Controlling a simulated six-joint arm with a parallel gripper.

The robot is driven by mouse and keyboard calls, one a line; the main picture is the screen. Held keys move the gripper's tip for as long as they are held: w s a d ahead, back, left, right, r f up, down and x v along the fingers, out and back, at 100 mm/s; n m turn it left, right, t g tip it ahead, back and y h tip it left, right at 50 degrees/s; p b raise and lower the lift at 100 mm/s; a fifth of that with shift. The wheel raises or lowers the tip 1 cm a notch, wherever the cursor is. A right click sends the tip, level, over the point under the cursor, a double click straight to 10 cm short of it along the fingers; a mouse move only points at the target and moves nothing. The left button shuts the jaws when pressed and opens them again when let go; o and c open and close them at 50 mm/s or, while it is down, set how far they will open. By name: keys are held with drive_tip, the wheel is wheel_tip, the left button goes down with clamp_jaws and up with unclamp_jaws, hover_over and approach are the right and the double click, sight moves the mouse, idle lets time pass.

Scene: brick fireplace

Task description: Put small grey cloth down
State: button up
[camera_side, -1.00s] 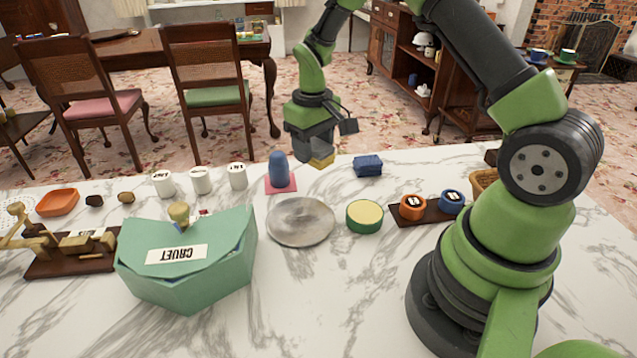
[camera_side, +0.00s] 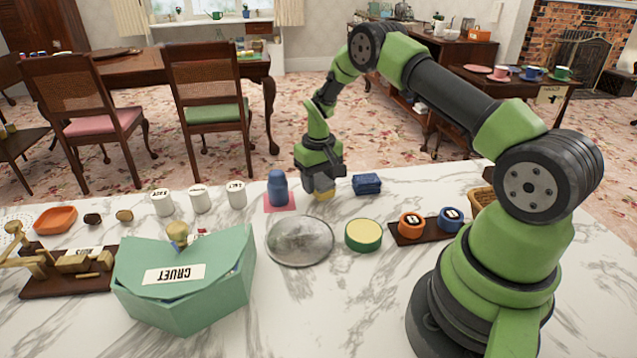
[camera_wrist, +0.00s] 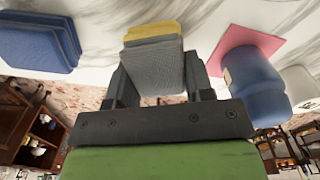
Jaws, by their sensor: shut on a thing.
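The small grey cloth (camera_wrist: 155,68) is a folded block between the two fingers of my gripper (camera_wrist: 160,85) in the wrist view. A yellow piece (camera_wrist: 152,32) shows at its far end; I cannot tell whether it is joined to the grey cloth or only lies against it. In the side view my gripper (camera_side: 322,184) points down, low at the back of the marble counter, with the yellow piece (camera_side: 324,195) at its tips. The grey cloth is hard to make out there. I cannot tell whether the held block touches the counter.
A blue folded cloth (camera_side: 367,183) lies just right of my gripper. A blue bottle (camera_side: 278,188) on a pink square (camera_side: 291,207) stands just left. In front are a round metal plate (camera_side: 300,258) and a green-and-yellow round tin (camera_side: 363,235). Bare marble lies between them.

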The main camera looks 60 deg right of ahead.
drive_tip(key=shift+f, duration=0.35)
drive_tip(key=shift+f, duration=0.1)
drive_tip(key=o, duration=0.9)
